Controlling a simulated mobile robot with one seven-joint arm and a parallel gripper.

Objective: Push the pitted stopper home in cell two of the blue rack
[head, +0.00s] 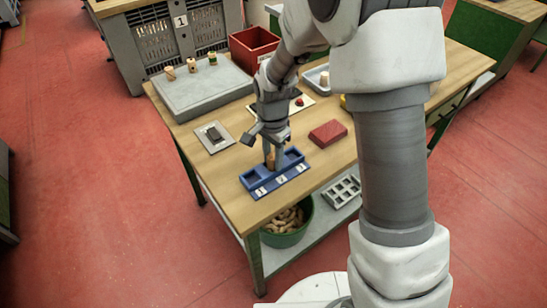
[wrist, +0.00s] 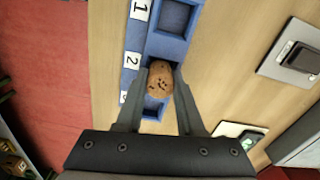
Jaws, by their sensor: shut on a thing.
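The blue rack (head: 255,186) lies near the front edge of the table, its cells marked 1, 2 and a third number partly hidden in the wrist view (wrist: 134,40). My gripper (wrist: 159,84) points down over the rack and is shut on the pitted stopper (wrist: 159,80), a brown cork with dark pits in its end. The stopper is at the cell beside label 2; how deep it sits I cannot tell. In the head view the stopper (head: 270,160) shows as a small tan bit between the fingers. Cell one is empty.
A red block (head: 327,134) lies right of the rack. A grey plate with a dark switch (head: 214,135) lies behind it. A grey slab (head: 200,92) with several stoppers and a red bin (head: 252,48) stand farther back. A green tub of corks (head: 288,222) is below.

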